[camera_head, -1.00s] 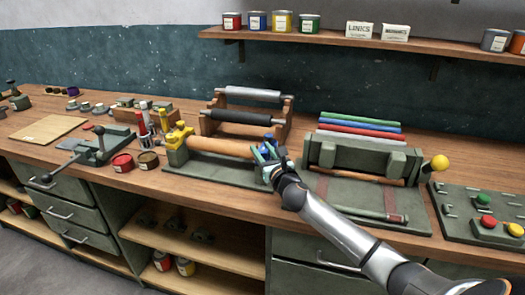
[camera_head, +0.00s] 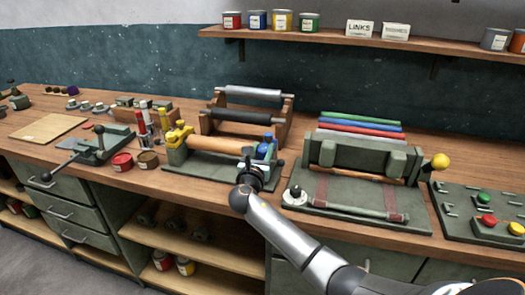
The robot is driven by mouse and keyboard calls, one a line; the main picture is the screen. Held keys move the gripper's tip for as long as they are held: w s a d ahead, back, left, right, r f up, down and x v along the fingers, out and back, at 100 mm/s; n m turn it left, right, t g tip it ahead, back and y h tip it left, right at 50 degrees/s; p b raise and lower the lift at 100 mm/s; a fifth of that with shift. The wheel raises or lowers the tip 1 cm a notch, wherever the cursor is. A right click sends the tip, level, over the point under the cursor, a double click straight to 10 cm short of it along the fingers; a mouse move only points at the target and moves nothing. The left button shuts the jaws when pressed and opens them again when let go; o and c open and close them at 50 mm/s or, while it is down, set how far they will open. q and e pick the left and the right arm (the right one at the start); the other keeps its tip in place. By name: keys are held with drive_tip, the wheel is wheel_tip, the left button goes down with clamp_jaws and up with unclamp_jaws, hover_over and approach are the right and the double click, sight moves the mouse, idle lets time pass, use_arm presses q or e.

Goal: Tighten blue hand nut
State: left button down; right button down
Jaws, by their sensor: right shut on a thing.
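The blue hand nut (camera_head: 268,138) shows at the right end of a green fixture, which holds a wooden roller (camera_head: 220,145) level. My right gripper (camera_head: 252,173) is at the front of the fixture's right support, just below the visible blue part. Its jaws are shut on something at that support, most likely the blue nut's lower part. The dark gripper body hides the fingertips and the exact contact. My left gripper is not in view.
Yellow hand parts (camera_head: 178,134) sit at the fixture's left end. A press with a yellow-knobbed lever (camera_head: 440,161) stands to the right. A white round piece with a black knob (camera_head: 295,196) sits near the press base.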

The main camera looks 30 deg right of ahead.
drive_tip(key=shift+a+f+m+g+h+b, duration=0.15)
drive_tip(key=shift+m+g+h+b, duration=0.4)
drive_tip(key=shift+m+g+h, duration=0.55)
drive_tip(key=m+g+h+b, duration=0.1)
drive_tip(key=g+b, duration=0.1)
drive_tip(key=m+g+h+b, duration=0.1)
drive_tip(key=m+g+b, duration=0.1)
drive_tip(key=g+b, duration=0.1)
drive_tip(key=shift+m+g+b, duration=0.3)
drive_tip(key=shift+b, duration=0.05)
drive_tip(key=shift+g+b, duration=0.3)
drive_tip(key=shift+b, duration=0.1)
drive_tip(key=shift+m+g+h+b, duration=0.3)
drive_tip(key=shift+m+g+b, duration=0.2)
drive_tip(key=shift+b, duration=0.05)
drive_tip(key=shift+g+b, duration=0.3)
drive_tip(key=shift+b, duration=0.15)
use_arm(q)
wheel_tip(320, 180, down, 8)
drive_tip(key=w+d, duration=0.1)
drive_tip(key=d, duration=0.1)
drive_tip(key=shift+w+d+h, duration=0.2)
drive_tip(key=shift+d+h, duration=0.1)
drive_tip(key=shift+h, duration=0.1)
use_arm(e)
drive_tip(key=shift+d, duration=0.2)
